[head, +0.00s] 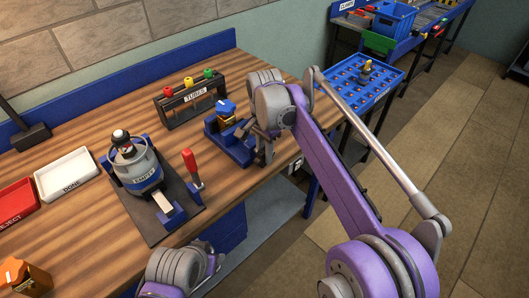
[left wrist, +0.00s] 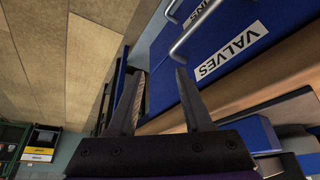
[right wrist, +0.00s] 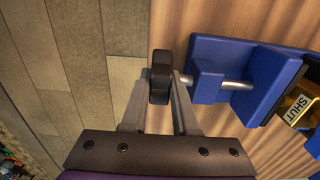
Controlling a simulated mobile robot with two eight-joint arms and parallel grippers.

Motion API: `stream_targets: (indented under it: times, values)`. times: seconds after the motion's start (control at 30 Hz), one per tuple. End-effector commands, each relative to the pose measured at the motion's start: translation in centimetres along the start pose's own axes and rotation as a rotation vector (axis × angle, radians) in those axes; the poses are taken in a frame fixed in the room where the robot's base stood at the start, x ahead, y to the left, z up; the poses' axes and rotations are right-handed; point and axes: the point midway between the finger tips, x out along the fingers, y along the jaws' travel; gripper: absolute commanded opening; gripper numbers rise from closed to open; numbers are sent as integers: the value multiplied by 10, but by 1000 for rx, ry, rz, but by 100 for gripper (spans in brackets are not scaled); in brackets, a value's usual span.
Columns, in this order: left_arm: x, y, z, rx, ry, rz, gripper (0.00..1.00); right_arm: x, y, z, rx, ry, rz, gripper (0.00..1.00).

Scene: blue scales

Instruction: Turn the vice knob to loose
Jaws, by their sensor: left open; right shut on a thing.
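The blue vice (head: 238,148) stands near the front edge of the wooden bench in the head view. In the right wrist view the vice (right wrist: 212,82) has a silver screw rod (right wrist: 240,85) leading to a dark knob (right wrist: 161,68). My right gripper (right wrist: 160,80) is shut on this knob, one finger on each side of it. The arm partly hides the knob in the head view. A brass-and-blue part (head: 226,110) sits in the vice, its face marked SHUT in the right wrist view. My left gripper (left wrist: 160,72) is open and empty, low by drawer fronts.
A grey-and-blue pot (head: 138,168) marked EMPTY and a red-handled lever (head: 192,166) stand left of the vice. Behind is a TUBES rack (head: 188,104). White DONE (head: 66,172) and red REJECT (head: 14,203) trays lie left. A VALVES drawer (left wrist: 235,42) is beside my left gripper.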

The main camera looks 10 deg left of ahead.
Motion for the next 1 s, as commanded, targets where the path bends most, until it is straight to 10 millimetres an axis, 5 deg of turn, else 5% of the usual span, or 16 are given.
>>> stream_targets:
  times: [0.37, 1.0]
  values:
    - [-3, 0, -2, 0, 1, 0, 50, -1, 0, 3, -4, 108, 0, 0]
    - [-8, 0, -6, 0, 3, 0, 50, 2, 0, 9, -2, 538, -1, 0]
